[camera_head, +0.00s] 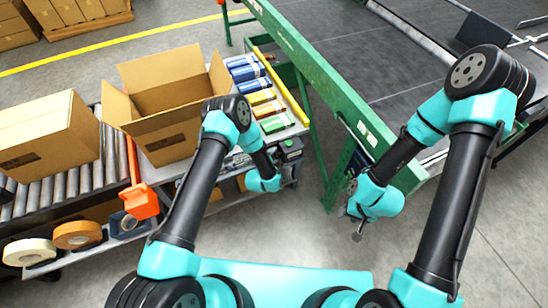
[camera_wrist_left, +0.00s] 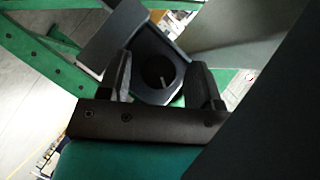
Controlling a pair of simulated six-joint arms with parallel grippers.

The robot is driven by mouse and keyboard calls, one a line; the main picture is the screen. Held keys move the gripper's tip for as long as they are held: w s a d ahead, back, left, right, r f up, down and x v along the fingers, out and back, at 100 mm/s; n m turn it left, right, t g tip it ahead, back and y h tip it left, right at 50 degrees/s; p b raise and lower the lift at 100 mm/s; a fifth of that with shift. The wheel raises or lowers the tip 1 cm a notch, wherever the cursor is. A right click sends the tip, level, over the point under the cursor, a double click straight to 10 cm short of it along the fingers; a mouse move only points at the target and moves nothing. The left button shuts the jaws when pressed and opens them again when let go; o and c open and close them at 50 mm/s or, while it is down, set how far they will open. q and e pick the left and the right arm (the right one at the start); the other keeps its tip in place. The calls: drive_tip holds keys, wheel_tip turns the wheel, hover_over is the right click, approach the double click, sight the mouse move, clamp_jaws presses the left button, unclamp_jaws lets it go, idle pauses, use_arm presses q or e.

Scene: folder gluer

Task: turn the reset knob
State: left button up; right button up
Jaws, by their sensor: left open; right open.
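The reset knob (camera_wrist_left: 159,73) is a round dark knob with a pale pointer line, set in a dark housing (camera_wrist_left: 150,45) in the left wrist view. My left gripper (camera_wrist_left: 163,82) is open, with one finger on each side of the knob in that view. I cannot tell whether the fingers touch it. In the head view my left gripper (camera_head: 289,155) is near the right end of the bench, and I cannot make out the knob there. My right gripper (camera_head: 355,212) is open beside the green machine frame, away from the bench.
A green machine frame (camera_head: 325,80) runs along the right of the bench. A closed carton (camera_head: 50,135) sits on rollers. Tape rolls (camera_head: 77,235) lie at lower left. Floor between the arms is clear.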

use_arm(q)
drive_tip(key=shift+s, duration=0.1)
drive_tip(key=v, duration=1.7)
drive_tip(key=shift+s+a, duration=0.1)
